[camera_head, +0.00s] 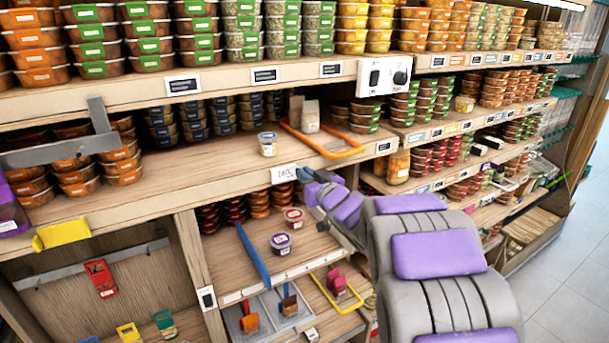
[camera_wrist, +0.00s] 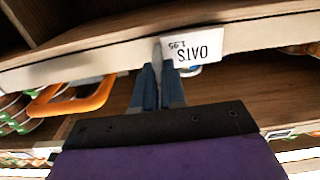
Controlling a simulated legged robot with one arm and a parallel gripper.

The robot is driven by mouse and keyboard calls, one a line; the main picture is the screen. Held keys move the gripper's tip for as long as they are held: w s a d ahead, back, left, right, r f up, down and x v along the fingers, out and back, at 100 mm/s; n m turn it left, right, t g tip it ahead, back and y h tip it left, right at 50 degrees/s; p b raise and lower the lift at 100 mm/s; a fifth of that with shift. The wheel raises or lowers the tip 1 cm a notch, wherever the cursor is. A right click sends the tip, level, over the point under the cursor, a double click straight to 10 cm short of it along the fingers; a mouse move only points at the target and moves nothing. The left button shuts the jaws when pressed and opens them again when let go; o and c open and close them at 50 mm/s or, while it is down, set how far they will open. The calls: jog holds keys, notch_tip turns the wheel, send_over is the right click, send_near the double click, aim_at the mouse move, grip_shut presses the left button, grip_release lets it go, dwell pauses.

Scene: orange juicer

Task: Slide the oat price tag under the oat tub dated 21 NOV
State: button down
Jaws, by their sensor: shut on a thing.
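The white price tag (camera_head: 284,174) is at the front edge of the middle shelf. In the wrist view the tag (camera_wrist: 193,50) reads "OATS 1.95" upside down. My gripper (camera_wrist: 164,76) is shut on the tag's edge; in the head view my gripper (camera_head: 304,176) reaches it from the right. A small white tub with a blue lid (camera_head: 267,144) stands upright on that shelf, behind and slightly left of the tag. A blue-and-white part of a tub (camera_wrist: 190,71) shows just behind the tag in the wrist view. No date is legible on any tub.
A purple-lidded tub (camera_head: 280,244) and a red-lidded tub (camera_head: 293,218) stand on the lower shelf.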

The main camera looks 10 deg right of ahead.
jog(key=shift+a, duration=0.15)
jog(key=c, duration=1.3)
grip_release()
jog(key=shift+s+a, duration=0.2)
jog(key=shift+a, duration=0.5)
jog(key=shift+o, duration=0.5)
jog(key=shift+w+d, duration=0.1)
jog(key=shift+w, duration=0.05)
jog(key=b+v, duration=0.2)
jog(key=v, duration=1.5)
jog(key=shift+d, duration=0.3)
jog(key=shift+f, duration=0.1)
